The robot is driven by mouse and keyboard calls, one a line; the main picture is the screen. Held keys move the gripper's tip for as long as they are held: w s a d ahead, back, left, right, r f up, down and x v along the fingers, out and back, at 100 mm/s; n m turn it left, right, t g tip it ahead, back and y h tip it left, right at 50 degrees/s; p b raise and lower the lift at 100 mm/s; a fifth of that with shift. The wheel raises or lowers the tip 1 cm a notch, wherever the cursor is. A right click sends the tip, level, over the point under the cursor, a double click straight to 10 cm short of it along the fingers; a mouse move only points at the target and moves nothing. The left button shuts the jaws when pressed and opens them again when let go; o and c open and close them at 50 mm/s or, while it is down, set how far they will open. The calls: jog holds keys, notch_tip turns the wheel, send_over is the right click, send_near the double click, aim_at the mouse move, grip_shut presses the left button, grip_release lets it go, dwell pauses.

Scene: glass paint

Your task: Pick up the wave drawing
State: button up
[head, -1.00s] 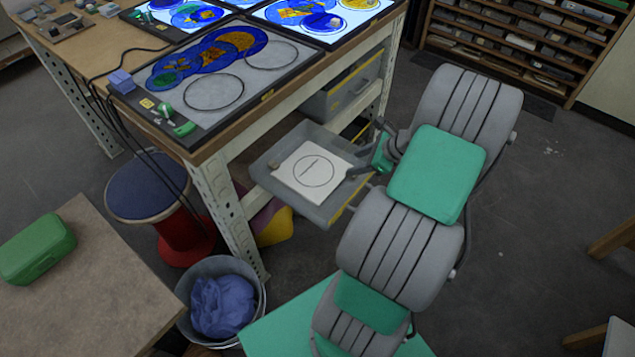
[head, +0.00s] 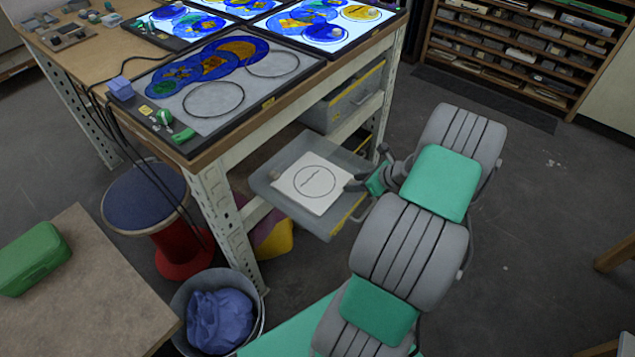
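The wave drawing is a white sheet (head: 300,190) with a thin black circle and a short dark stroke inside it. It lies in a pulled-out grey drawer (head: 343,222) under the workbench. My gripper (head: 356,182) reaches in from the right, with its dark fingers at the sheet's right edge. They look very close to that edge or touching it. The fingers are small and partly hidden by the wrist, so I cannot tell whether they are open or shut on the sheet.
The workbench (head: 262,118) carries light panels with blue and yellow glass. A bench leg (head: 222,215) stands left of the drawer. A blue-topped stool (head: 146,195), a bucket with a blue bag (head: 220,318) and a low table (head: 85,290) are at left.

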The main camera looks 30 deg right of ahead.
grip_shut()
dwell(0.7)
